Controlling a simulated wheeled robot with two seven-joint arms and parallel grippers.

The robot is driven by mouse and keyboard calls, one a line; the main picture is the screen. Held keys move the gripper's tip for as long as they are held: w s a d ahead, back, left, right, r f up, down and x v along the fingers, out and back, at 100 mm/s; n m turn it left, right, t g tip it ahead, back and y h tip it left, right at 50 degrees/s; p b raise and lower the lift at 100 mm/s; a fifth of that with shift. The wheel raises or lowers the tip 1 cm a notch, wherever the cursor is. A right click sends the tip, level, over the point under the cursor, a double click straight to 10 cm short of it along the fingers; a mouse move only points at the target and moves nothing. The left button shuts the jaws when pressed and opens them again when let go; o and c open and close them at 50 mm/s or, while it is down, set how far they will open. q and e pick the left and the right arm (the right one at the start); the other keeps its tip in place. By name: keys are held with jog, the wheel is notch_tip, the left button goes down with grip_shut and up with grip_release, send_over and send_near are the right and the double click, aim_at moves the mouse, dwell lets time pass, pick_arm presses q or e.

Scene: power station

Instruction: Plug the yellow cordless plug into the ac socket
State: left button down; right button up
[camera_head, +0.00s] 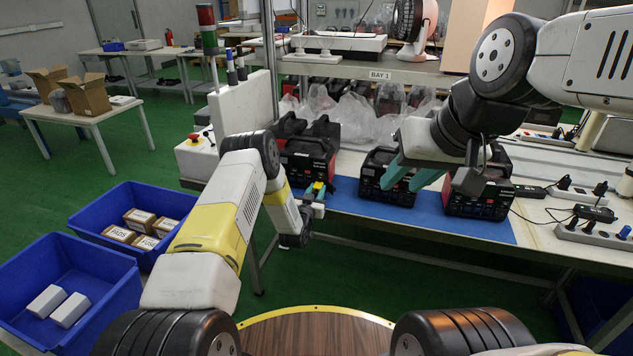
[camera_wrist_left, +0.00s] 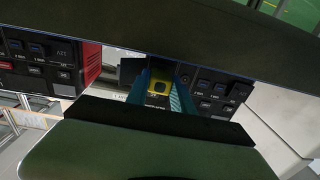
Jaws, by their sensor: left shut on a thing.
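The yellow cordless plug (camera_head: 318,187) is held between the teal fingers of my left gripper (camera_head: 316,198). The left wrist view shows the yellow plug (camera_wrist_left: 160,86) between the fingertips (camera_wrist_left: 158,96), in front of a dark power station panel (camera_wrist_left: 215,92). In the head view the plug is at the front of the left power station (camera_head: 305,163); I cannot tell whether it touches the panel. The ac socket behind it is hidden or too small to make out. My right gripper (camera_head: 411,180) has its teal fingers apart and empty, in front of the middle power station (camera_head: 372,190).
A third power station (camera_head: 478,207) stands to the right on the blue mat (camera_head: 440,222). Clear plastic bags (camera_head: 350,115) lie behind. Power strips (camera_head: 590,232) and cables are at the right. Two blue bins (camera_head: 95,275) stand at the lower left.

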pick_arm(q)
jog(key=shift+w, duration=0.2)
jog(key=c, duration=1)
grip_release()
jog(key=shift+s, duration=0.1)
jog(key=v, duration=0.7)
jog(key=shift+s+a, duration=0.1)
jog(key=shift+s, duration=0.2)
jog(key=shift+r, duration=0.1)
